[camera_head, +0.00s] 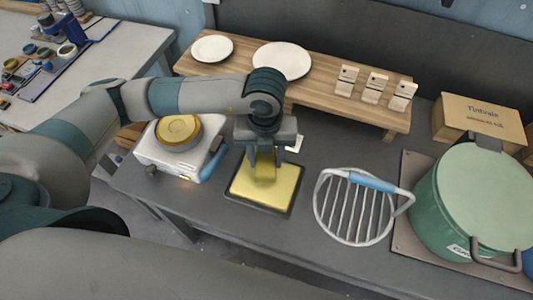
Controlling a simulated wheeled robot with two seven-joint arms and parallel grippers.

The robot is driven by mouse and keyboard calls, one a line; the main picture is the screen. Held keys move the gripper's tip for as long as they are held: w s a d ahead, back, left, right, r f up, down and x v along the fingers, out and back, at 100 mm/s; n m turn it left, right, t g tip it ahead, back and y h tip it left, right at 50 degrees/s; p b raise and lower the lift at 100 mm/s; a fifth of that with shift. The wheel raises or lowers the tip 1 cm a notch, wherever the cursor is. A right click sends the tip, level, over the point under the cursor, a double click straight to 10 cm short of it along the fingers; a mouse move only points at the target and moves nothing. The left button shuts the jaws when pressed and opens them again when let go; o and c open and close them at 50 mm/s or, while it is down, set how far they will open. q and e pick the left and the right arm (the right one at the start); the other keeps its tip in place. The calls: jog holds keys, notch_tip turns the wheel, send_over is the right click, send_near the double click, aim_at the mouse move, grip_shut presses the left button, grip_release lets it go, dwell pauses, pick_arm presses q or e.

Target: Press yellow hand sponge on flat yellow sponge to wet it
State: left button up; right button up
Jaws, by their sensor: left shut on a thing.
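The flat yellow sponge (281,190) lies in a dark shallow tray (259,205) on the grey table. My left gripper (264,162) points down over the back part of the flat sponge. It is shut on the yellow hand sponge (264,172), which is upright and partly hidden by the fingers. The hand sponge overlaps the flat sponge in the picture; I cannot tell for sure whether they touch. My right gripper is not in view.
A white device with a round yellow top (178,130) stands close on the left. A wire rack with a blue handle (352,207) lies on the right, beside a large green pot (465,195). A wooden shelf (235,72) with white plates (283,60) runs behind.

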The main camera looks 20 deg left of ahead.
pick_arm(q)
jog(key=shift+f, duration=0.2)
jog(key=shift+f+b, duration=0.7)
jog(key=shift+f, duration=0.25)
jog(key=shift+f+b, duration=0.9)
jog(key=shift+f, duration=0.85)
jog(key=shift+f+b, duration=0.25)
jog(key=shift+b, duration=0.1)
jog(key=shift+f+b, duration=0.3)
